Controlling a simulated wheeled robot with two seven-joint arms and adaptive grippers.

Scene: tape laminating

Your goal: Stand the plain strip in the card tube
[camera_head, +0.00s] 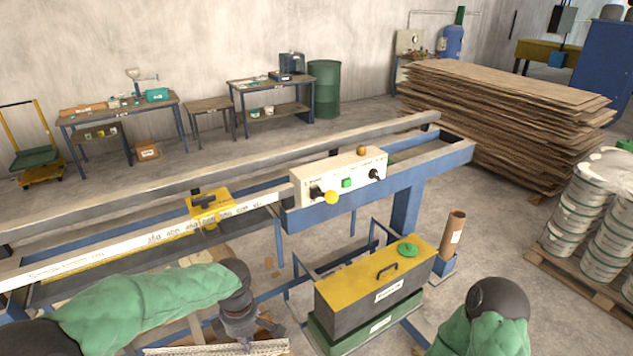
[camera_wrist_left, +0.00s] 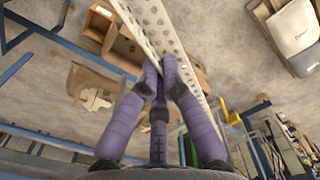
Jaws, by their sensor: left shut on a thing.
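The card tube (camera_head: 454,226) is brown with a small label and stands upright in a blue holder right of the yellow-topped case. My left gripper (camera_head: 246,338) is low at the front, left of that case and well apart from the tube. In the left wrist view its purple fingers (camera_wrist_left: 162,72) are shut on a pale strip (camera_wrist_left: 150,22) with rows of holes. The strip also shows at the bottom edge of the head view (camera_head: 215,349), lying roughly level and cut off by the frame. No second loose strip is clear. My right gripper is out of view.
The yellow-topped case (camera_head: 375,268) with a handle stands between my left gripper and the tube. The long blue-framed bench (camera_head: 440,160) with a white control box (camera_head: 338,176) runs behind. A pallet of white drums (camera_head: 590,215) stands at right. Bare floor (camera_head: 500,225) lies right of the tube.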

